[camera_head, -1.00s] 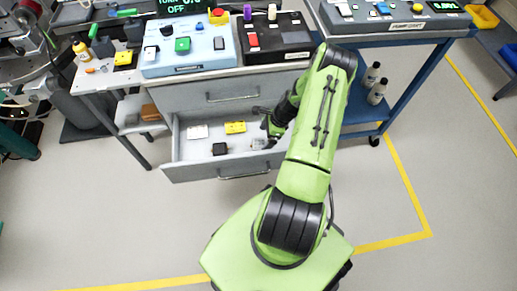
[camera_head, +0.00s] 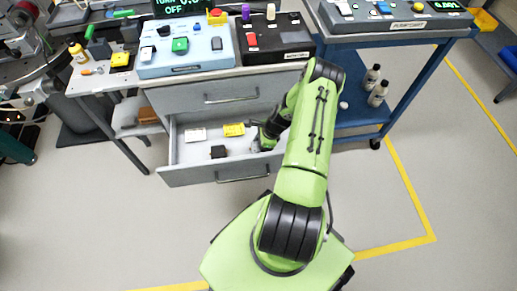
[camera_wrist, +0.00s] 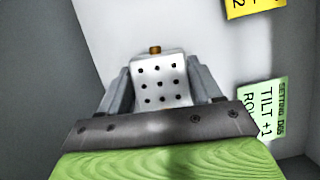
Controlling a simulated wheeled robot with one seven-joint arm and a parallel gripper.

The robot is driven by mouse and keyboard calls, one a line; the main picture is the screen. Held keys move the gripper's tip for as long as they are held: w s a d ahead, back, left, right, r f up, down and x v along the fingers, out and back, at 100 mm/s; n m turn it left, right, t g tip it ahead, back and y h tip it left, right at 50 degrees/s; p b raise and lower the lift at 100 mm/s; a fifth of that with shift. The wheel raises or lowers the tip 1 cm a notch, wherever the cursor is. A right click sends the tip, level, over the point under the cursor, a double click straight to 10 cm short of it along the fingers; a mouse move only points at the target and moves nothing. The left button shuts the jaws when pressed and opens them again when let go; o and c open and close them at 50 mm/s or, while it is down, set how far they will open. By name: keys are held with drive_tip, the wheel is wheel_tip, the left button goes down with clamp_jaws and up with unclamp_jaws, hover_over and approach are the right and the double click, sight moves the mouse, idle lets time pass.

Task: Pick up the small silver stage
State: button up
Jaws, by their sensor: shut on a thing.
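The small silver stage (camera_wrist: 160,80) is a pale metal block with rows of dark holes and a brass-coloured knob at its far end. In the wrist view it sits between the two fingers of my gripper (camera_wrist: 160,90), which is shut on it. In the head view my gripper (camera_head: 256,144) is low inside the right part of the open drawer (camera_head: 170,178). There the stage is mostly hidden by my gripper and arm. I cannot tell whether the stage is touching the drawer floor.
The drawer also holds a yellow block (camera_head: 234,130), a white item (camera_head: 196,135) and a black block (camera_head: 218,152). Tags lie near the stage, one yellow (camera_wrist: 255,8), one green (camera_wrist: 262,108). Above, the bench top carries a blue control box (camera_head: 187,52) and a black one (camera_head: 272,40).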

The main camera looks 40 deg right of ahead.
drive_tip(key=shift+c, duration=1.4)
wheel_tip(320, 180, up, 10)
drive_tip(key=p, duration=0.4)
